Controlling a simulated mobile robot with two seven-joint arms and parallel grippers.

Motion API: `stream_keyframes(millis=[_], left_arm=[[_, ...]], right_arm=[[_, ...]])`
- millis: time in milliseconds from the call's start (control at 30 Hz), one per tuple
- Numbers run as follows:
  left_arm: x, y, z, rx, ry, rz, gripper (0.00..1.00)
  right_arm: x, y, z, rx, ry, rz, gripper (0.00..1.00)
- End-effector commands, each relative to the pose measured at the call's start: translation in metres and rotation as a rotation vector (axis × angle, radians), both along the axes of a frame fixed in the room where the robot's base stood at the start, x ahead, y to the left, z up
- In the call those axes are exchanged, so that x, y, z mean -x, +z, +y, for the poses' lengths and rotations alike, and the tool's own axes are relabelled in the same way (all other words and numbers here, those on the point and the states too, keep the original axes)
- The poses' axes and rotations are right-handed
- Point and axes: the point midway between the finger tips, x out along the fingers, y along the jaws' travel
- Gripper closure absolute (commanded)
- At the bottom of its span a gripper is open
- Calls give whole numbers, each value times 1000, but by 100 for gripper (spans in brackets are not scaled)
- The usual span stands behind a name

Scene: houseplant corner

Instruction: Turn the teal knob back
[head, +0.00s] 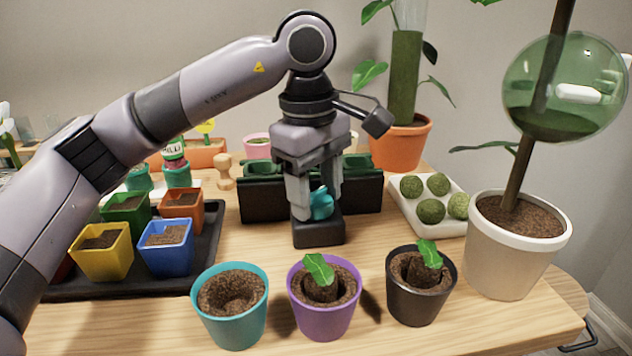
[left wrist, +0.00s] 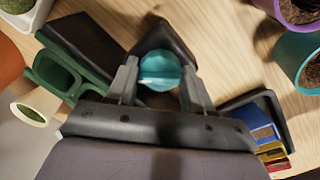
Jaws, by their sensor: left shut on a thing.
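The teal knob (head: 321,203) sits on a small black block (head: 319,232) in the middle of the table. My left gripper (head: 316,207) points straight down over it, with one finger on each side of the knob, and is shut on it. In the left wrist view the round teal knob (left wrist: 160,71) lies between the fingertips, with a raised bar across its top. The fingers hide part of the knob in the head view. My right gripper is in neither view.
In front are a teal pot (head: 232,320), a purple pot (head: 325,314) and a black pot (head: 420,300). Coloured pots stand on a black tray (head: 205,245) at left. A white tray of moss balls (head: 440,222) lies at right.

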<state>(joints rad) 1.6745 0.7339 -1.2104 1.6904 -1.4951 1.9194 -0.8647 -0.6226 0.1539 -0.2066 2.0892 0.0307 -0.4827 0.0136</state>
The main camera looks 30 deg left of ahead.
Motion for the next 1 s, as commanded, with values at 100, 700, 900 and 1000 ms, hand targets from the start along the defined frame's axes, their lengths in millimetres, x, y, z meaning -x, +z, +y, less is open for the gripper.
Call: stream_keyframes(millis=[100,700,900,1000], left_arm=[[1,1,0,-4,111,4,79],[1,0,-1,-5,602,4,79],[1,-1,-2,-5,686,5,79],[1,-1,-2,-5,711,5,79]], right_arm=[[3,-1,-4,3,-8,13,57],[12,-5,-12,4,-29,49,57],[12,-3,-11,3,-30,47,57],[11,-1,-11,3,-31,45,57]])
